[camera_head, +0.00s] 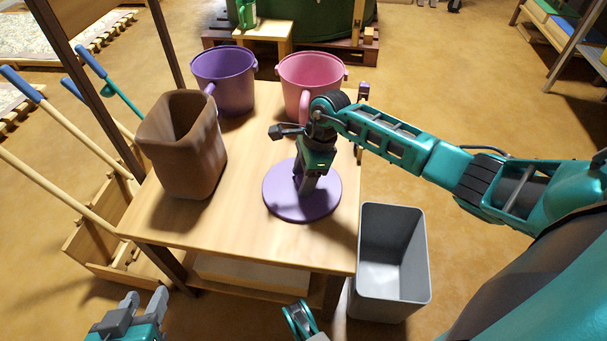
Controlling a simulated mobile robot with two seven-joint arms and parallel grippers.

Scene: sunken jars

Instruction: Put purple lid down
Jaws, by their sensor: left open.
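The purple lid (318,207) is a flat round disc at the right part of the wooden table. It looks to lie flat on the tabletop, or very close to it. My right gripper (305,187) points down onto the lid's middle. Its fingertips and any knob there are hidden, so I cannot tell whether it grips the lid. My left gripper (143,303) is at the bottom left, in front of the table. It is open and empty, apart from the lid.
On the wooden table (245,180) stand a brown bin (182,150), a purple pot (224,82) and a pink pot (312,72). A grey bin (390,260) stands on the floor at the table's right. Long-handled tools (60,120) lean at the left. The tabletop between brown bin and lid is clear.

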